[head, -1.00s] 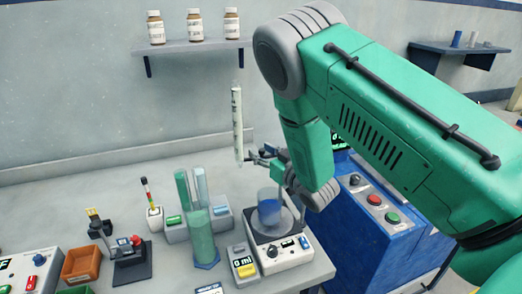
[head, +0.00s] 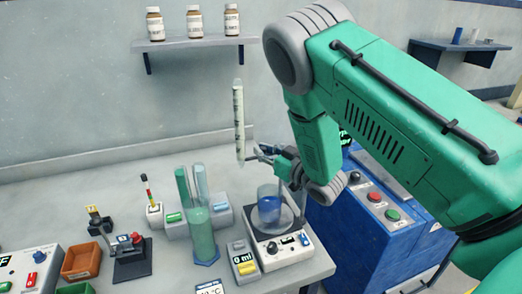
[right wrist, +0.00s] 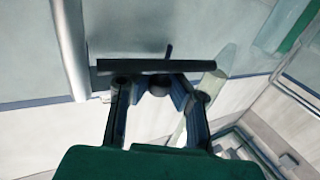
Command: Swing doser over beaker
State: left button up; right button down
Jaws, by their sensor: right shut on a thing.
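The doser (head: 239,122) is an upright, pale, marked tube in the head view. Its lower tip is up and to the left of the beaker (head: 269,212), not over it. The beaker holds blue liquid and stands on a white stirrer base (head: 290,250). My right gripper (head: 266,153) is beside the doser's lower end, above the beaker. In the right wrist view, my right gripper (right wrist: 160,88) is shut on a small dark knob (right wrist: 159,86) by a dark bar (right wrist: 160,66). How the bar joins the doser is unclear. My left gripper is out of view.
A tall green cylinder (head: 201,238) and a small meter (head: 243,263) stand left of the stirrer. A blue cabinet (head: 345,215) with buttons is at the right. Bottles (head: 193,21) stand on the wall shelf.

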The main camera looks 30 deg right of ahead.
jog(key=c, duration=1.5)
grip_release()
jog(key=shift+o, duration=0.2)
jog(key=v, duration=0.8)
jog(key=shift+d, duration=0.2)
jog(key=shift+f, duration=0.1)
jog(key=shift+c, duration=0.4)
